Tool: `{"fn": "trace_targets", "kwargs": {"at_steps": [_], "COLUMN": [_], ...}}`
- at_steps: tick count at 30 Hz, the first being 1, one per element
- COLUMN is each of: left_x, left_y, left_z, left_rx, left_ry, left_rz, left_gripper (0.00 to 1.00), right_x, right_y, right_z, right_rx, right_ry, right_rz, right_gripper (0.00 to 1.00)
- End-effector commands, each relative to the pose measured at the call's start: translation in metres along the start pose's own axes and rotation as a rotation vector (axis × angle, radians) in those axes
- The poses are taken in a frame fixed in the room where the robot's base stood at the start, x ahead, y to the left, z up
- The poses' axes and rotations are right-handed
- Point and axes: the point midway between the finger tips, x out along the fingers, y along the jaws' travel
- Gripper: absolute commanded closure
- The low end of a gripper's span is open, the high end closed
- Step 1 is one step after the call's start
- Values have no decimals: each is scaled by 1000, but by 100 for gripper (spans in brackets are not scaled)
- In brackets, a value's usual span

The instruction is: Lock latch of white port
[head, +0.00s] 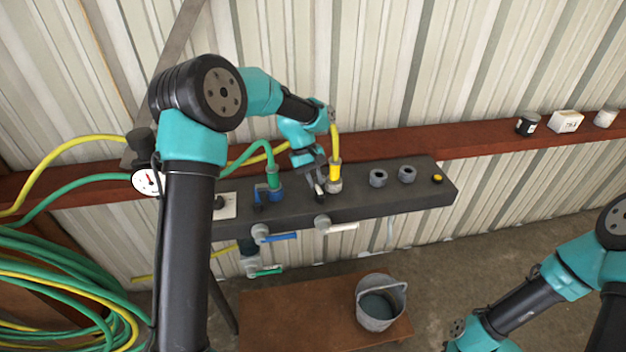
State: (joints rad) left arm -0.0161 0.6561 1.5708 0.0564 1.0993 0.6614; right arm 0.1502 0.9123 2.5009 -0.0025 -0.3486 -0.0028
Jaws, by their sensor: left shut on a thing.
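The white port (335,187) is on top of the dark manifold bench (360,200). A yellow hose with a yellow connector (334,170) stands upright in it. My left gripper (319,187) is just left of the port, its fingers pointing down. It is shut on a small part at the port's side, which looks like the latch; the fingers mostly hide it, and I cannot tell its position. My right arm is at the lower right; its gripper is outside the picture.
Left of the gripper, a green hose (272,160) stands in the blue port (275,190). Two empty grey ports (378,178) (407,174) and a yellow button (437,178) are to the right. White (342,227) and blue levers (281,237) are on the bench's front. A bucket (379,310) stands below.

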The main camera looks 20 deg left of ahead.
Motion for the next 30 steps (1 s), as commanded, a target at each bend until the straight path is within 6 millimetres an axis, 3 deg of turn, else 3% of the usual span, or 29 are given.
{"fn": "trace_targets", "kwargs": {"at_steps": [5,6,14,23,30], "left_x": [0,0,0,-2,-25], "left_y": [0,0,0,0,0], "left_z": [0,0,0,0,0], "left_rx": [-1,-1,-2,-2,-2], "left_ry": [1,1,1,1,2], "left_rz": [1,1,1,1,3], "left_gripper": [100,81,58,58,58], "right_x": [0,0,0,0,0], "right_y": [0,0,0,0,0], "right_z": [0,0,0,0,0], "right_rx": [0,0,0,0,0], "right_ry": [0,0,0,0,0], "right_rz": [0,0,0,0,0], "right_gripper": [100,100,100,100,100]}}
